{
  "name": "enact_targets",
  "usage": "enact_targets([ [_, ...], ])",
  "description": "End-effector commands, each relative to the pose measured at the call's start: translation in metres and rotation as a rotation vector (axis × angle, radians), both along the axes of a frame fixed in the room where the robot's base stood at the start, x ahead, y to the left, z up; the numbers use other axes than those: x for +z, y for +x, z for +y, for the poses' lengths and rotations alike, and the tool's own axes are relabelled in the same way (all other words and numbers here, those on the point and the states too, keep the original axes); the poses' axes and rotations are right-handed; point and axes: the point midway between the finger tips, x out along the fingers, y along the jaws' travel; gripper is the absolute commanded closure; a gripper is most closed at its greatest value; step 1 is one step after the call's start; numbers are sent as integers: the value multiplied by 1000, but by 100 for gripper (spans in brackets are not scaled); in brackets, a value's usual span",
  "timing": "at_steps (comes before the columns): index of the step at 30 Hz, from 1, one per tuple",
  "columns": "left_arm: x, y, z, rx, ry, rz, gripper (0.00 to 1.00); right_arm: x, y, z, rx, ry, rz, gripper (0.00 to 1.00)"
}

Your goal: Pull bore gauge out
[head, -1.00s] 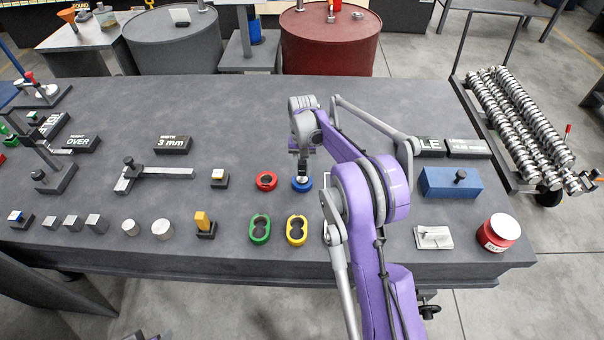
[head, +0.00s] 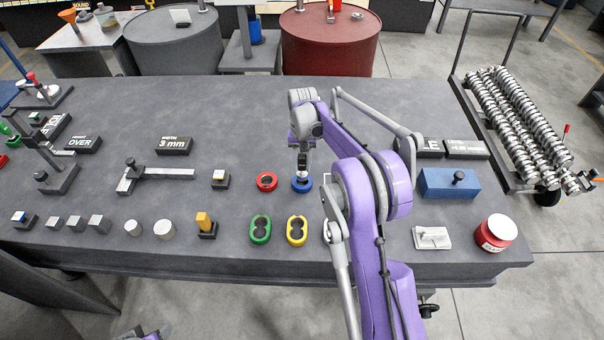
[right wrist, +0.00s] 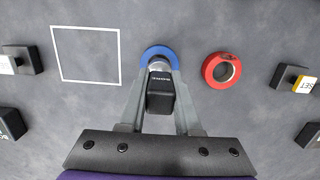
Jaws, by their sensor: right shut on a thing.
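The bore gauge has a black handle with white lettering (right wrist: 160,95) and a silver lower end. In the right wrist view it stands between the two fingers of my right gripper (right wrist: 161,118), which is shut on the handle. The silver end is at the hole of the blue ring (right wrist: 147,51); I cannot tell how deep it sits. In the head view my right gripper (head: 303,150) is directly above the blue ring (head: 302,185), with the gauge's silver part (head: 303,172) showing between them.
A red ring (head: 267,182) lies just left of the blue one. Green (head: 260,229) and yellow (head: 297,230) two-hole gauges lie nearer the front edge. A white outlined square (right wrist: 86,54) on the table is empty.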

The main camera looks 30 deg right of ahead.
Motion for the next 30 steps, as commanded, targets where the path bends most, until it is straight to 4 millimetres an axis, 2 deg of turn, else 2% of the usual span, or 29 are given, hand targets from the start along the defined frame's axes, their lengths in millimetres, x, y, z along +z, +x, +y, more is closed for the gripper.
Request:
enact_targets([
  [30,30,10,0,0,0,-19,50,53,0,0,0,-1,-1,100],
])
